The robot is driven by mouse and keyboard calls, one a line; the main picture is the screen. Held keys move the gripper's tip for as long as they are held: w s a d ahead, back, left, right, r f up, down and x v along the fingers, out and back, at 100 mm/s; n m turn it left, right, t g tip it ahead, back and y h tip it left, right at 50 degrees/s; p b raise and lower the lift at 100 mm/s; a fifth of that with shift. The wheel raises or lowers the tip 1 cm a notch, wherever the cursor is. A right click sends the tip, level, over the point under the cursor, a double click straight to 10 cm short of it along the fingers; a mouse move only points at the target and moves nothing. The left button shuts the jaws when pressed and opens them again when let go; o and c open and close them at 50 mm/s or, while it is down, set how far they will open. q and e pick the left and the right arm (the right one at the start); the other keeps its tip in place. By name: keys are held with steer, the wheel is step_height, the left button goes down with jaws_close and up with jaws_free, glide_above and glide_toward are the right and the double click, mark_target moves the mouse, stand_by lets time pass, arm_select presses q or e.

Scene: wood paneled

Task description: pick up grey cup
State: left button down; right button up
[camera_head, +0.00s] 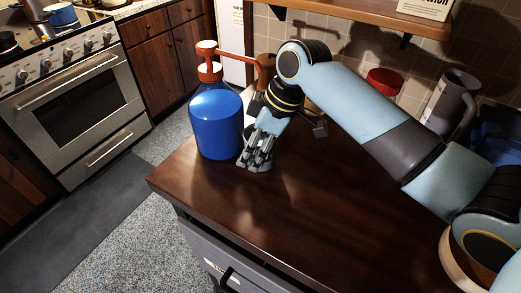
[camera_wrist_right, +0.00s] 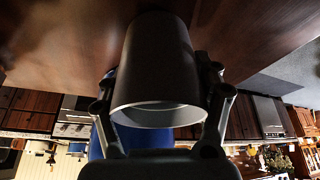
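The grey cup (camera_wrist_right: 157,70) fills the middle of the right wrist view, its open rim towards the camera. My right gripper (camera_wrist_right: 160,75) has one finger on each side of the cup. The fingers are close to its wall, but I cannot tell whether both touch it. In the head view my right gripper (camera_head: 257,155) points down at the tabletop just right of the blue jug, and its fingers largely hide the cup. My left gripper is out of view.
The blue jug (camera_head: 216,120) with a red handle stands close beside my right gripper on the dark wooden counter (camera_head: 250,215). A large grey mug (camera_head: 449,103) and a red container (camera_head: 385,82) stand at the back right. The counter front is clear.

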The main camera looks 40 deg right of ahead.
steer(key=c, duration=0.5)
